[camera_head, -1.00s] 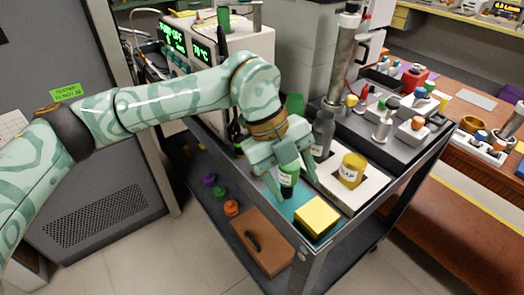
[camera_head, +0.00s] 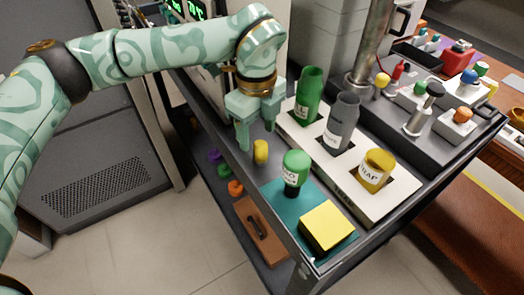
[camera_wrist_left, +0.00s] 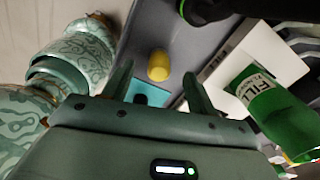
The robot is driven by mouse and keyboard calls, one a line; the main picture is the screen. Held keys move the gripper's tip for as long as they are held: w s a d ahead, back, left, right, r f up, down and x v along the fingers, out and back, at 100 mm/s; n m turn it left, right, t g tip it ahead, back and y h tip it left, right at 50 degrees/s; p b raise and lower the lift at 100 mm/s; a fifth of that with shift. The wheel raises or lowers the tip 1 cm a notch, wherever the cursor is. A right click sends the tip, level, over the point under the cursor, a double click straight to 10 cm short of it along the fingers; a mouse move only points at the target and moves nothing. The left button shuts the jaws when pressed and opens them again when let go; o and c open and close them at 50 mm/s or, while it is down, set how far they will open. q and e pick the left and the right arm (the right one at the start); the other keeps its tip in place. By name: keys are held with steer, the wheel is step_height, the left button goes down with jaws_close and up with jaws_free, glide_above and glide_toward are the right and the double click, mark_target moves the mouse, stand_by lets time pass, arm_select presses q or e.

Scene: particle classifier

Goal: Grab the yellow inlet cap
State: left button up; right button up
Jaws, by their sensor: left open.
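The yellow inlet cap (camera_head: 261,151) is a small yellow cylinder standing on the dark cart top, left of the white holder. My left gripper (camera_head: 257,136) points down just above and behind it, open and empty, its fingers spread. In the left wrist view the cap (camera_wrist_left: 158,66) lies ahead of the open fingers (camera_wrist_left: 156,76), roughly between them. My right gripper is not in view.
The white holder (camera_head: 350,190) carries green, grey and yellow vessels (camera_head: 376,170) close on the right. The cart's left edge is near the cap.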

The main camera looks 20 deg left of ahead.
mark_target(259, 142)
arm_select(q)
steer(key=f+b, duration=0.1)
steer(key=f, duration=0.1)
steer(key=f+b, duration=0.1)
steer(key=f, duration=0.1)
steer(key=shift+d+f, duration=0.2)
steer(key=shift+f, duration=0.1)
steer(key=shift+f+b, duration=0.35)
steer(key=shift+b, duration=0.05)
steer(key=shift+s+r, duration=0.1)
steer(key=shift+r, duration=0.05)
steer(key=c, duration=1.1)
steer(key=shift+o, duration=0.2)
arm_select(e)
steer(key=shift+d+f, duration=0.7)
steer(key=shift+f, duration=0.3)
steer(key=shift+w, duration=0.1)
